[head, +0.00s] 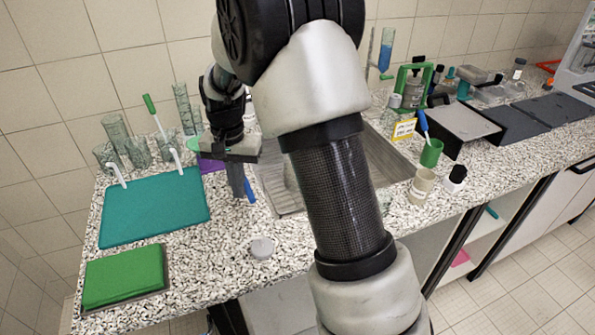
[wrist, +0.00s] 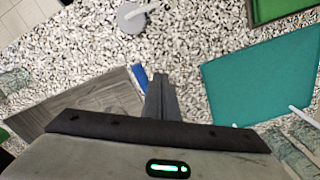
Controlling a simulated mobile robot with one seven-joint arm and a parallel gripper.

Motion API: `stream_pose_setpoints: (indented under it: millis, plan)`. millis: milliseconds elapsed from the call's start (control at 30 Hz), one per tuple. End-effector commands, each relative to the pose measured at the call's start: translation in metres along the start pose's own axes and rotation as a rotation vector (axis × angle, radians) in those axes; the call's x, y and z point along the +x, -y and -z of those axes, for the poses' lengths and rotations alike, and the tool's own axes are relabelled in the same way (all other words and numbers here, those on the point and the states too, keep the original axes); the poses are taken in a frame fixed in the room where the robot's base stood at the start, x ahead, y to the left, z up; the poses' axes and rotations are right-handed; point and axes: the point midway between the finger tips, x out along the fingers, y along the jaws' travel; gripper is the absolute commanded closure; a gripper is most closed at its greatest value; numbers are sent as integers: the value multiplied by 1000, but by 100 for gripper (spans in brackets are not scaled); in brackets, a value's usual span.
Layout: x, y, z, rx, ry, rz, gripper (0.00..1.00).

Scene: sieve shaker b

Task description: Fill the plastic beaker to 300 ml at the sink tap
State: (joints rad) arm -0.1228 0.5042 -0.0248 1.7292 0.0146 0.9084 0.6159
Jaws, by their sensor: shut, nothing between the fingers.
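My gripper (head: 236,182) points down over the counter between the teal mat and the sink; its fingers are together and empty, as the wrist view (wrist: 161,92) also shows. Several clear vessels stand at the back left, among them a wide one (head: 139,153) and a tall one (head: 184,108); I cannot tell which is the plastic beaker. They are behind and to the left of my gripper. The grey metal sink (head: 277,192) is just right of the gripper, partly hidden by my arm; its edge shows in the wrist view (wrist: 78,103). I cannot make out the tap.
A teal mat (head: 150,212) and a green pad (head: 124,275) lie at left. A small grey round object (head: 262,248) sits at the front. A blue item (head: 249,190) is close beside my fingers. A green cup (head: 431,153) and a beige jar (head: 421,187) stand right of the sink.

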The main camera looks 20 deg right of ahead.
Motion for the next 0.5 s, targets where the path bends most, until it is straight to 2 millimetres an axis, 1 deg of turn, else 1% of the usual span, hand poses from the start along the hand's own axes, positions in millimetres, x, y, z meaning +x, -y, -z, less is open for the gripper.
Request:
stream_pose_setpoints:
  millis: [33, 100, 400, 500]
  plan:
    - [-10, 1, 0, 0, -1, 1, 100]
    - [-19, 2, -1, -1, -1, 1, 100]
    - [-55, 7, -4, 0, -1, 1, 100]
    - [-64, 8, -4, 0, 0, 1, 100]
